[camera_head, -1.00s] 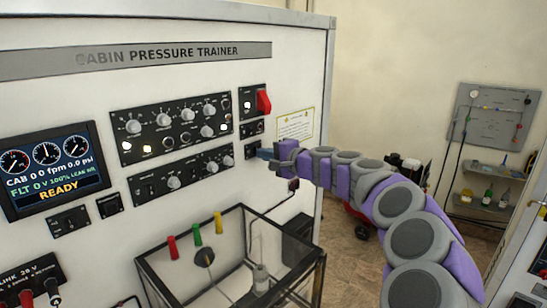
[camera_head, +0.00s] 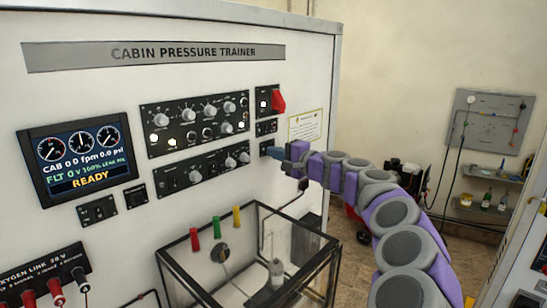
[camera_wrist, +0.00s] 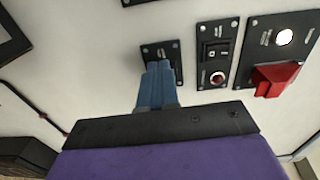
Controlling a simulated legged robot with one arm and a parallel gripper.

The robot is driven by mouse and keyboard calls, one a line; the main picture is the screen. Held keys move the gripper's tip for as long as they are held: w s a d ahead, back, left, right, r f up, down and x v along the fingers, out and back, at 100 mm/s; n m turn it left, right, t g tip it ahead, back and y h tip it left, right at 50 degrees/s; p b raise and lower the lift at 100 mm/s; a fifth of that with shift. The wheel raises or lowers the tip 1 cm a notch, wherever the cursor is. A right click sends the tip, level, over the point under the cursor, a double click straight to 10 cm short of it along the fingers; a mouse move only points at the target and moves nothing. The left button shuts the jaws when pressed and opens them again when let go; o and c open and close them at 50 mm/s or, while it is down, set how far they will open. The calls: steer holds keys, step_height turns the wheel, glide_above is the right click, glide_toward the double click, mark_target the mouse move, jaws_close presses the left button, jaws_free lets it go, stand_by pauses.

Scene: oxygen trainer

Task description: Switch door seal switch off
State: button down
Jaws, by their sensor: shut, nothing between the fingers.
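The tall white panel reads "CABIN PRESSURE TRAINER" (camera_head: 183,53). A small black switch plate (camera_wrist: 149,48) in the wrist view is mostly covered by my gripper's fingers. Its label and switch lever are hidden, so I cannot tell whether it is the door seal switch or how it is set. My gripper (camera_wrist: 159,68) has blue fingers pressed together and empty, with tips over this plate; contact is unclear. In the head view, my gripper (camera_head: 272,152) reaches the panel's right side, below a small black plate (camera_head: 266,127). That plate shows a black rocker switch (camera_wrist: 214,50) in the wrist view.
A red switch guard (camera_head: 278,102) sits above, and also shows in the wrist view (camera_wrist: 273,79). Knob panels (camera_head: 195,122) lie to the left, beside a display (camera_head: 80,160) reading READY. A clear black-framed box (camera_head: 330,262) stands below.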

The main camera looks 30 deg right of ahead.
steer(key=shift+w+d+f, duration=0.2)
steer(key=shift+f, duration=0.1)
stand_by(1.6)
